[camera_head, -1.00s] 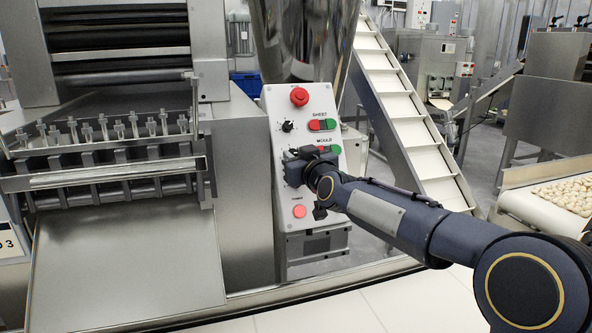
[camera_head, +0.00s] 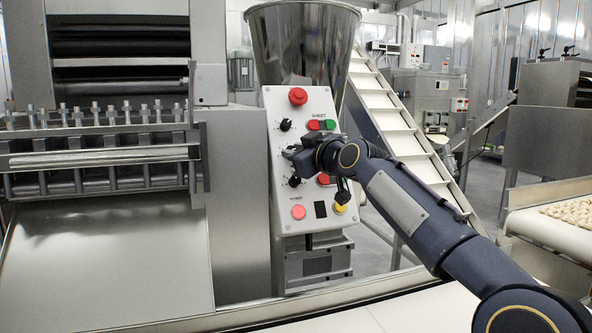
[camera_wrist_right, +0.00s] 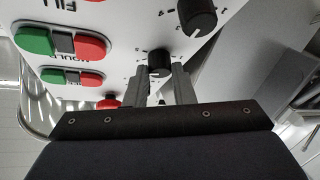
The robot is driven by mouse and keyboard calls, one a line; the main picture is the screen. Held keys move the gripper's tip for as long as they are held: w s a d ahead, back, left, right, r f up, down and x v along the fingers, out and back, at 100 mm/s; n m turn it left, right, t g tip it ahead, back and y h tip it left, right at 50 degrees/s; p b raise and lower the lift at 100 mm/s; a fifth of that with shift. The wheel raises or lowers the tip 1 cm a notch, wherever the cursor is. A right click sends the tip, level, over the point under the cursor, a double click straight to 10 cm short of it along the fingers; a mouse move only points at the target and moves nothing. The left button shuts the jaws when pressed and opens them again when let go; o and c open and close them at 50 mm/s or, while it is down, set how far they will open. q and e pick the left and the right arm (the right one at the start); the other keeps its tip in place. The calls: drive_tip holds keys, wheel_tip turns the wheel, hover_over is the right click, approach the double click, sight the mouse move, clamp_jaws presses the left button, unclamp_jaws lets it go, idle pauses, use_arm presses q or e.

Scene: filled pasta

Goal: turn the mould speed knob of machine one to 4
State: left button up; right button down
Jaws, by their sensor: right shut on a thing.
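The control panel (camera_head: 262,215) of the machine is sloped and white, with labelled SHEET and MOULD rows. The black mould speed knob (camera_wrist_right: 159,62) shows in the right wrist view, beside the MOULD red and green buttons (camera_wrist_right: 72,78). My right gripper (camera_wrist_right: 161,74) is shut on this knob, one finger on each side. In the head view my right gripper (camera_head: 288,153) is at the panel's left side and hides the knob. The number that the knob points to cannot be read. My left gripper is not in view.
A sheet-row knob (camera_head: 285,125) sits above my gripper and another black knob (camera_head: 295,181) below it. A red mushroom button (camera_head: 298,96) tops the panel; a red power button (camera_head: 298,212) is low. A steel hopper (camera_head: 300,45) and inclined conveyor (camera_head: 400,130) stand behind.

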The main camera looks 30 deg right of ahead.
drive_tip(key=shift+d+f+n+y, duration=0.15)
drive_tip(key=shift+n+y, duration=0.15)
drive_tip(key=shift+n, duration=0.2)
drive_tip(key=shift+n+g+y, duration=0.3)
drive_tip(key=shift+n, duration=0.2)
use_arm(q)
drive_tip(key=shift+p, duration=0.4)
use_arm(e)
drive_tip(key=shift+r+n+g+y, duration=0.15)
drive_tip(key=shift+n+g+y, duration=0.2)
drive_tip(key=shift+n, duration=0.55)
drive_tip(key=shift+r+n+g+y, duration=0.2)
drive_tip(key=shift+n+y, duration=0.25)
drive_tip(key=shift+n, duration=0.45)
drive_tip(key=c, duration=1.2)
unclamp_jaws()
drive_tip(key=shift+c, duration=0.2)
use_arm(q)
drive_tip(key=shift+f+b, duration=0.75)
use_arm(e)
drive_tip(key=v, duration=0.7)
drive_tip(key=shift+s+d, duration=0.15)
drive_tip(key=shift+s, duration=0.2)
